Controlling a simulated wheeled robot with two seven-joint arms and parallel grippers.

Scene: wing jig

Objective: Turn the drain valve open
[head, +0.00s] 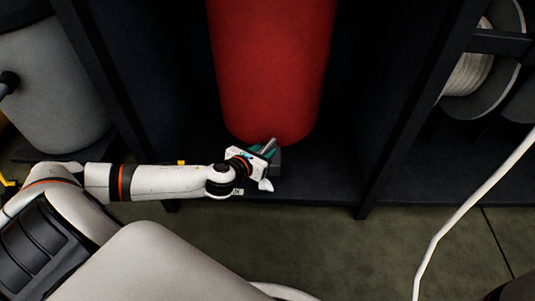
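A red tank (270,65) stands upright in a dark frame at the centre of the head view. My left arm reaches in from the left, and its gripper (268,149) is at the lower end of the tank, close in front of it. Grey and teal parts show at the fingertips, but they are too small to tell whether the fingers are apart or hold something. I cannot make out the drain valve; the gripper may cover it. My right gripper is not in view.
Dark upright panels (420,105) flank the tank. A grey tank (50,85) stands at the left. A reel with pale cable (468,72) is at the upper right. A white hose (455,222) runs down the right side. The greenish floor (385,250) in front is mostly clear.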

